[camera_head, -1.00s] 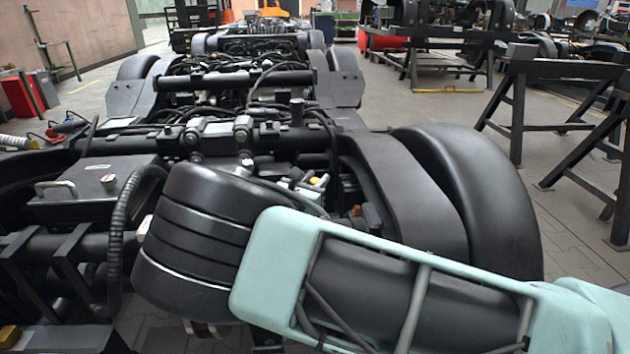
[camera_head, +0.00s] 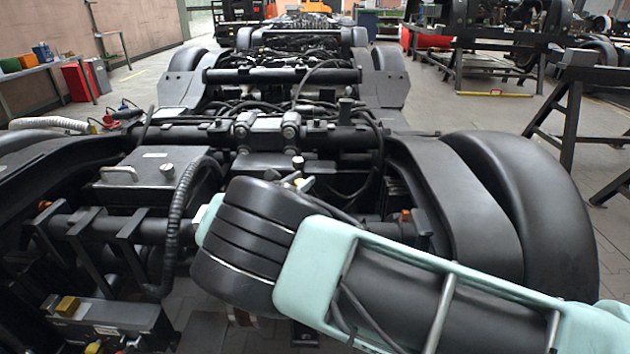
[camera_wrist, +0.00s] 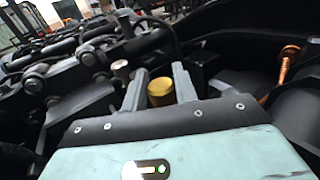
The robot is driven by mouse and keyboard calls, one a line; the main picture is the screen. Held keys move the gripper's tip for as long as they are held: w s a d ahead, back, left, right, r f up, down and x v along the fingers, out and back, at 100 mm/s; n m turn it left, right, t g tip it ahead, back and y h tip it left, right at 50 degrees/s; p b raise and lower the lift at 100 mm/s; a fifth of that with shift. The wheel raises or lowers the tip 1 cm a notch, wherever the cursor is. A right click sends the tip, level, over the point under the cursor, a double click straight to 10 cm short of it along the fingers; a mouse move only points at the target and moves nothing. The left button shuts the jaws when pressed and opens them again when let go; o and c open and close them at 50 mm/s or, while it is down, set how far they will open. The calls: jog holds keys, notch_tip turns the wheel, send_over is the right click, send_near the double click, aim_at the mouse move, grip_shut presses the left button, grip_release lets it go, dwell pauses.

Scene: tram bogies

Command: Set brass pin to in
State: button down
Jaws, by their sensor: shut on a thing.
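The brass pin (camera_wrist: 161,92) is a short yellow cylinder in the wrist view, seen between the two grey fingers of my gripper (camera_wrist: 158,80). My gripper is shut on it. The pin's lower end is hidden behind my wrist housing, so I cannot tell how deep it sits. In the head view my black wrist and pale green forearm cover the fingers and the pin. A silver round-topped knob (camera_head: 298,163) stands just beyond my wrist; a silver knob (camera_wrist: 121,68) also shows left of the fingers in the wrist view.
The black bogie frame (camera_head: 465,215) surrounds my arm, with a wheel (camera_head: 545,205) at right. A dark box with a handle (camera_head: 150,175) and a ribbed hose (camera_head: 180,215) lie left of my wrist. An orange-tipped bolt (camera_wrist: 287,62) stands right of the gripper.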

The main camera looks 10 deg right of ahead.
jog(key=shift+w+a, duration=0.15)
jog(key=shift+a, duration=0.85)
jog(key=c, duration=1.1)
grip_release()
jog(key=shift+a, duration=0.1)
notch_tip(320, 180, up, 10)
jog(key=shift+p, duration=1.2)
